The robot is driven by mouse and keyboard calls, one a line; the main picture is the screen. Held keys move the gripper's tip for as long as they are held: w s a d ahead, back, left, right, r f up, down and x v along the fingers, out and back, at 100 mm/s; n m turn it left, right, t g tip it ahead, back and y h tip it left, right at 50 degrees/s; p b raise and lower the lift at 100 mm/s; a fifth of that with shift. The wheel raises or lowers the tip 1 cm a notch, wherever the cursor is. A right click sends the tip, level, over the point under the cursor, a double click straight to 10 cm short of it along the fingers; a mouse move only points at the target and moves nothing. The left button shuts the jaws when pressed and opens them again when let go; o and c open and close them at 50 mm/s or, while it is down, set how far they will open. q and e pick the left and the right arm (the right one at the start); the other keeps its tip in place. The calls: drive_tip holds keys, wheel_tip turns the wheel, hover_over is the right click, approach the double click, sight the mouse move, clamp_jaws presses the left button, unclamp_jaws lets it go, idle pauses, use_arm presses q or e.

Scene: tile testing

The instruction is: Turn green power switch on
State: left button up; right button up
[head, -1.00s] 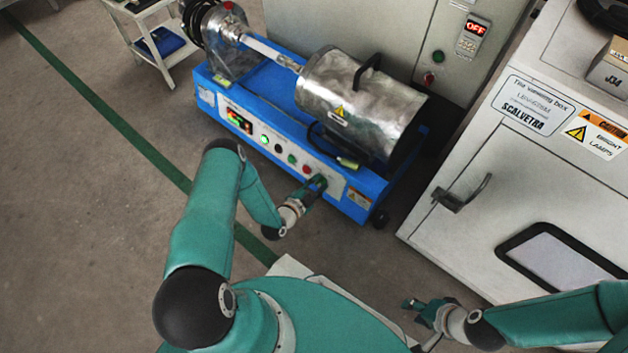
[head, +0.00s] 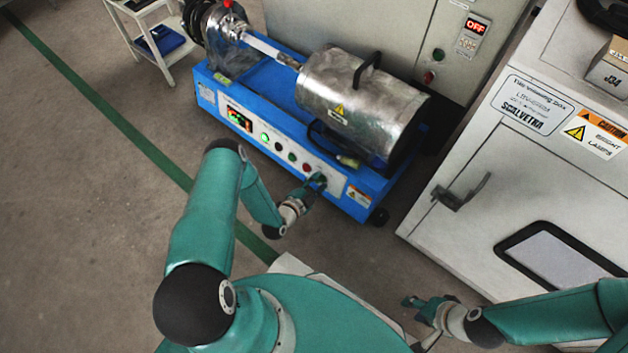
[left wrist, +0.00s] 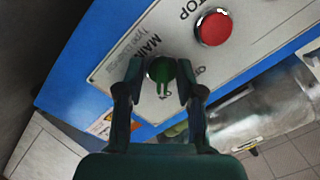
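The green power switch (left wrist: 162,72) is a round knob with a raised grip, on the pale panel beside the word MAIN in the left wrist view. My left gripper (left wrist: 160,68) has one finger on each side of the knob, with a narrow gap showing. In the head view, my left gripper (head: 317,184) is at the right end of the control panel (head: 268,147) of the blue machine (head: 290,65) and hides the switch. My right gripper (head: 410,302) is away from the machine, low in the head view, and its fingers are too small to judge.
A red STOP button (left wrist: 213,27) sits close to the switch. A metal cylinder (head: 365,105) lies on the machine. A grey cabinet (head: 400,30) behind bears a red OFF display (head: 475,26). A white viewing box (head: 500,175) stands at right. The floor (head: 80,230) at left is clear.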

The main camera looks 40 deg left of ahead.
use_arm(q)
drive_tip(key=shift+r, duration=0.1)
drive_tip(key=v, duration=1.2)
